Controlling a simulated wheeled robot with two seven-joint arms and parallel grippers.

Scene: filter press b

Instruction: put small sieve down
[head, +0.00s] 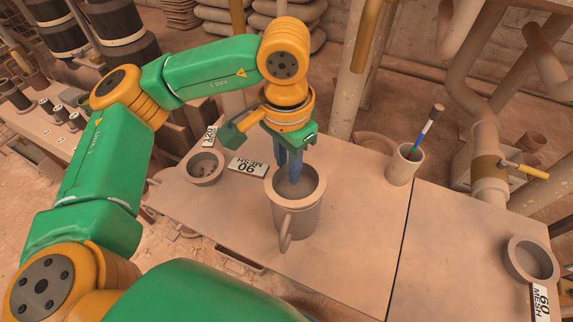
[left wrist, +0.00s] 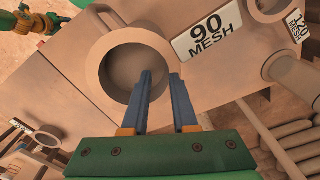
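My left gripper (head: 290,168) is at the far rim of a tall grey-brown mug-like vessel (head: 298,217) with a side handle. In the left wrist view its two blue fingers (left wrist: 160,76) are a little apart, at the rim of the vessel (left wrist: 98,66). The left finger overlaps the opening and the right one lies near the outer side; whether they press on the wall cannot be told. No clear sieve mesh shows in the vessel. A small round bowl with dark spots inside (head: 205,167) stands at the left. My right gripper is not clearly in view.
A 90 MESH sign (head: 248,167) lies behind the vessel, a 120 MESH sign (head: 209,136) by the bowl. A cup with a brush (head: 403,167) stands at the back. A round pot (head: 531,262) and 60 MESH sign (head: 540,301) are at far right. The middle table (head: 350,250) is clear.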

